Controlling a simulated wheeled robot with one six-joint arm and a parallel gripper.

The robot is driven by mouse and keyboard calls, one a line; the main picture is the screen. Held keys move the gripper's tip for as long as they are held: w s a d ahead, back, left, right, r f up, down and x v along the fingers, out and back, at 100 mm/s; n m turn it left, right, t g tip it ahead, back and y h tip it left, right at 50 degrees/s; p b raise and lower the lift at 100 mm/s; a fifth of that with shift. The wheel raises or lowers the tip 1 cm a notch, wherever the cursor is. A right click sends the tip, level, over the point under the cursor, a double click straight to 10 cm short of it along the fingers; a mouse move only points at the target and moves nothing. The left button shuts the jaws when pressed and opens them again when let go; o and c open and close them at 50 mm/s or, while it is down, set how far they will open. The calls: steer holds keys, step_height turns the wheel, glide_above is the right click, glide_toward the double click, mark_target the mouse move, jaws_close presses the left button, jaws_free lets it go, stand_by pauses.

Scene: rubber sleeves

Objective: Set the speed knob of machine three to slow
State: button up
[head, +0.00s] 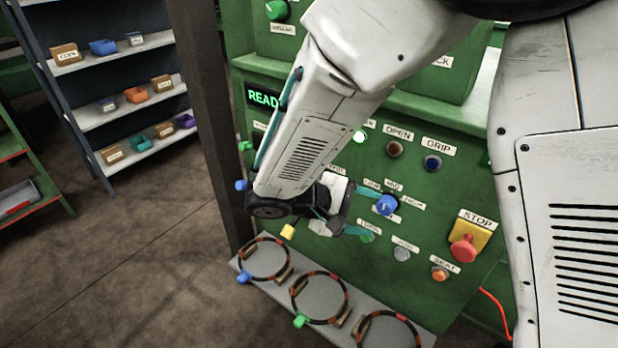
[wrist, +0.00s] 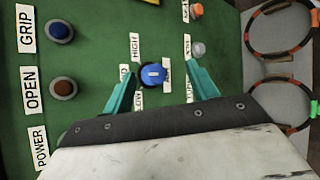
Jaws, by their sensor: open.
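A blue knob (head: 387,205) with a white mark sits on the green machine panel (head: 460,190). Labels around it read LOW, a middle one like MID, and HIGH; no SLOW label is legible. In the wrist view the knob (wrist: 153,75) has its mark lying sideways, roughly in line with the middle label (wrist: 124,72). The HIGH label (wrist: 135,46) and LOW label (wrist: 138,98) are on opposite sides. My gripper (head: 367,209) is open, with teal fingers either side of the knob and apart from it; it also shows in the wrist view (wrist: 158,80). No machine number is legible.
A red STOP button (head: 463,247) on a yellow plate is to the right. OPEN (head: 395,148) and GRIP (head: 432,161) buttons are above, a grey button (head: 402,254) and orange SEAT button (head: 440,273) below. Rings stand on a grey ledge (head: 325,336) under the panel.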

steer(key=w+a+f+t+y, duration=0.1)
steer(key=w+a+f+t, duration=0.1)
steer(key=w+a+t, duration=0.5)
steer(key=w+a+f+t, duration=0.25)
steer(key=a+t, duration=0.25)
steer(key=a, duration=0.4)
steer(key=x, duration=0.8)
steer(key=shift+w+d, duration=0.2)
steer(key=c, duration=1)
